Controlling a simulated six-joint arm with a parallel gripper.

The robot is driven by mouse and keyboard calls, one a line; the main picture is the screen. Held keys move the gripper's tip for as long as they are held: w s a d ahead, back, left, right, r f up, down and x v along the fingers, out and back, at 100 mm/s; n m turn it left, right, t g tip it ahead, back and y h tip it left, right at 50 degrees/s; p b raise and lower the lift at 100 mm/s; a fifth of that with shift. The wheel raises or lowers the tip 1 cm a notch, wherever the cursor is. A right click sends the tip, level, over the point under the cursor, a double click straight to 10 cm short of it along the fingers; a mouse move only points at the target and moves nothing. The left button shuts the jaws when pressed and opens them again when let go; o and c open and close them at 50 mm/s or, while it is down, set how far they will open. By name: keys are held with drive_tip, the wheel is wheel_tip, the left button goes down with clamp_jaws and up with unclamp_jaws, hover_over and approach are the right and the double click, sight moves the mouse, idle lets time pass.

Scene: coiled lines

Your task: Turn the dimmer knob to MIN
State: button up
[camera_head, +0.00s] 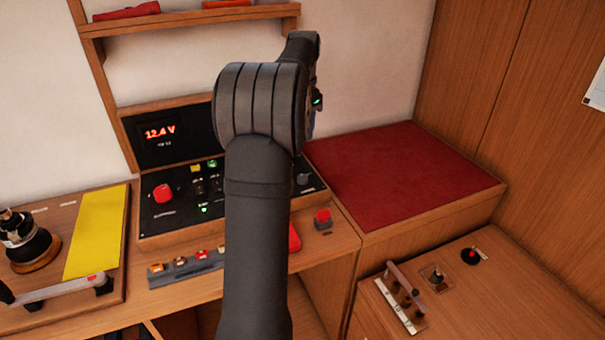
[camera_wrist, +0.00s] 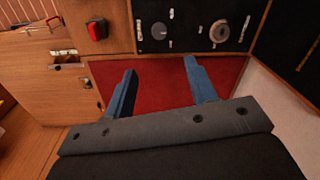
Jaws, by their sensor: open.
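The control panel (camera_head: 225,195) stands on the bench, partly hidden behind my arm. In the wrist view the panel end (camera_wrist: 185,45) crosses the top, with a round grey knob (camera_wrist: 219,31) on a paler dial and a smaller dark knob (camera_wrist: 159,30) to its left. A dark knob (camera_head: 304,179) shows at the panel's right end in the head view. I cannot read which is labelled as the dimmer, or where MIN lies. My gripper (camera_wrist: 160,68) is open and empty, above the red cushion, apart from both knobs.
The red cushion (camera_head: 400,175) lies right of the panel. A lower wooden top (camera_head: 450,310) carries a lever and handle. The shelf (camera_head: 190,20) is above.

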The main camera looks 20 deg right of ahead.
drive_tip(key=shift+m, duration=0.3)
drive_tip(key=f, duration=1.7)
drive_tip(key=shift+w+d, duration=0.25)
drive_tip(key=shift+w, duration=0.05)
drive_tip(key=c, duration=1)
